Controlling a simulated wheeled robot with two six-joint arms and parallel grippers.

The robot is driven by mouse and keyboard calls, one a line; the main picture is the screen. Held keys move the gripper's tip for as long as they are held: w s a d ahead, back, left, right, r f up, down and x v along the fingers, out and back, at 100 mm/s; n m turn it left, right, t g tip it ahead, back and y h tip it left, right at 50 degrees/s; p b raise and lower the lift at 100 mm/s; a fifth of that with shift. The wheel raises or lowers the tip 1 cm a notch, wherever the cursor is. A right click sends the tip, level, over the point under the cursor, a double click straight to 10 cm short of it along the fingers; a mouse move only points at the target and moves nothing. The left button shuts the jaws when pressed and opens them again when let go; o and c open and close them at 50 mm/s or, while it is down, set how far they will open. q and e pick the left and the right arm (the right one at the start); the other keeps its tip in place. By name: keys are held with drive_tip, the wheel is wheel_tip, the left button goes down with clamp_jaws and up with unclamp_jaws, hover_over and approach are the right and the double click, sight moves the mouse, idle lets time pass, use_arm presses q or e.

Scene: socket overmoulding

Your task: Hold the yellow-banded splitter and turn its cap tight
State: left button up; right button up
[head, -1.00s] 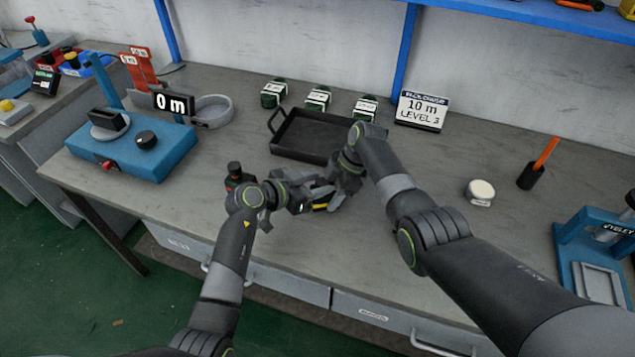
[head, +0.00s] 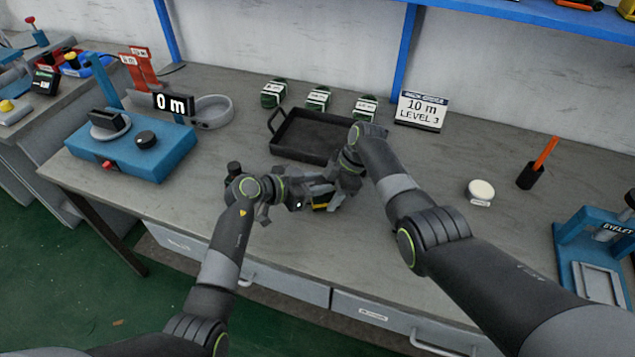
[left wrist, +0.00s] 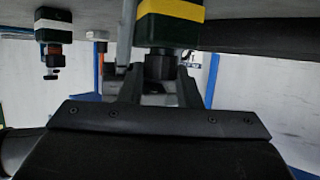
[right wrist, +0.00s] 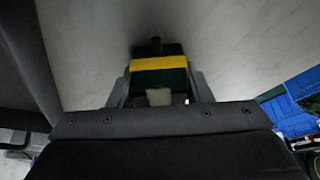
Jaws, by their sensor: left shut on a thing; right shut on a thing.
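The yellow-banded splitter is a dark green block with a yellow band (head: 319,206), held above the bench between my grippers and partly hidden by them in the head view. In the right wrist view the splitter (right wrist: 158,63) sits between the fingers of my right gripper (right wrist: 158,92), which is shut on its body. A black stub shows at its far end. In the left wrist view the splitter (left wrist: 168,32) is at the top, and its black cap (left wrist: 158,66) is between the fingers of my left gripper (left wrist: 157,88), which is shut on it.
A black tray (head: 312,140) lies behind my grippers. A blue device (head: 130,150) stands left; a round white-topped object (head: 480,190) and a blue press (head: 590,250) stand right.

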use_arm(q)
drive_tip(key=shift+w+a+m+g+h, duration=0.1)
drive_tip(key=shift+w+m+g+h, duration=0.1)
drive_tip(key=shift+m+g+h, duration=0.5)
drive_tip(key=shift+m, duration=0.3)
drive_tip(key=o, duration=0.7)
drive_tip(key=v, duration=1.2)
drive_tip(key=shift+r, duration=0.3)
use_arm(e)
drive_tip(key=o, duration=1.1)
